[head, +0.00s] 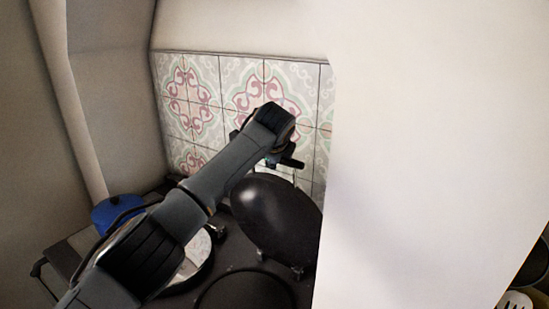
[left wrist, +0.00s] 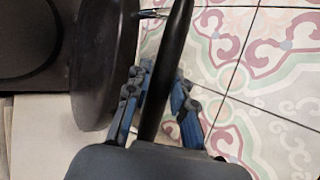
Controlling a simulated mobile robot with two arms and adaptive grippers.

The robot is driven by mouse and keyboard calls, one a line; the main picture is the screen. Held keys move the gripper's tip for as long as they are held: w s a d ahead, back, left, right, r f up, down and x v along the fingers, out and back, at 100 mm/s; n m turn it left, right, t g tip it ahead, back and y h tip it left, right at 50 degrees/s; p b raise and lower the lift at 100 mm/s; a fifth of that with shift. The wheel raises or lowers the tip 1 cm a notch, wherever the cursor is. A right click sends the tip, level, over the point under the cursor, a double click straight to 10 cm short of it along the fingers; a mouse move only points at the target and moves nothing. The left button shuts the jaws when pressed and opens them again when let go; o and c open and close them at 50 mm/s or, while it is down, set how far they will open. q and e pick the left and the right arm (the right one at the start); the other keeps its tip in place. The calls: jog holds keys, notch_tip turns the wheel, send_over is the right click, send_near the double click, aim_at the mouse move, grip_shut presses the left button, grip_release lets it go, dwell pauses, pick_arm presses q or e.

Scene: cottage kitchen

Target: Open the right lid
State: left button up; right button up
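The raised dark round lid (head: 278,215) stands tilted up on the cooker (head: 235,258), right of my left arm in the head view. In the left wrist view the lid (left wrist: 105,60) shows nearly edge-on. A black bar-like handle (left wrist: 166,75) runs beside it, with a metal bracket at the top. My left gripper (left wrist: 164,85) has its blue fingers on either side of this handle; whether they press on it is unclear. My right gripper is not in view.
A bright round surface (head: 195,258) lies behind my left arm. A dark round plate (head: 245,292) is below the lid. A blue pot (head: 116,214) stands at the left. The tiled wall (head: 240,85) is close behind. A large white surface (head: 430,150) blocks the right side.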

pick_arm(q)
jog(key=o, duration=0.3)
jog(key=shift+a+f, duration=0.1)
jog(key=shift+f, duration=0.2)
jog(key=shift+o, duration=0.2)
jog(key=shift+w, duration=0.15)
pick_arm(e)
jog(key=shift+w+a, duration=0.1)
pick_arm(q)
jog(key=shift+r, duration=0.1)
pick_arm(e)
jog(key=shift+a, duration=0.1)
pick_arm(q)
jog(key=d+v, duration=0.1)
jog(key=v, duration=1)
jog(key=shift+s+a+r, duration=0.25)
jog(key=shift+a+r, duration=0.15)
jog(key=shift+f, duration=0.1)
